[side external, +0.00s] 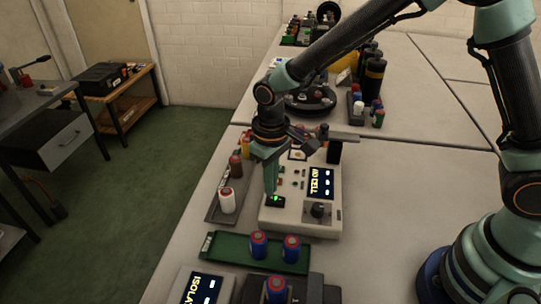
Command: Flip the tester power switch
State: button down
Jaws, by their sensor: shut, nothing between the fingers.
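The tester (289,221) is a cream-coloured box on the white table, with a dark screen (321,184) reading "NO CELL" and a black knob (318,210). A small dark switch with a green light (275,201) sits at its left front corner; I take it for the power switch. My gripper (271,190) is shut and empty, pointing down with its tips right at or just above this switch. I cannot tell whether the tips touch it. The gripper hides part of the tester's left side.
A grey tray (213,213) with a white and a brown cylinder stands left of the tester. A green tray (228,248) with blue-red cylinders lies in front. A second device (203,287) with a screen is at the front edge. A round dark holder (309,104) stands behind.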

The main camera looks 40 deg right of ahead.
aim_at(272, 197)
jog(key=shift+f, duration=0.9)
dwell(0.4)
jog(key=shift+r, duration=3.55)
jog(key=s+d+r+m+t, duration=0.1)
jog(key=s+d+r+t, duration=0.1)
jog(key=s+d+r, duration=0.3)
jog(key=s+d+r+m+t, duration=0.2)
jog(key=s+d+r, duration=0.3)
jog(key=d+r, duration=0.3)
jog(key=shift+d+t, duration=0.8)
jog(key=shift+d, duration=1.3)
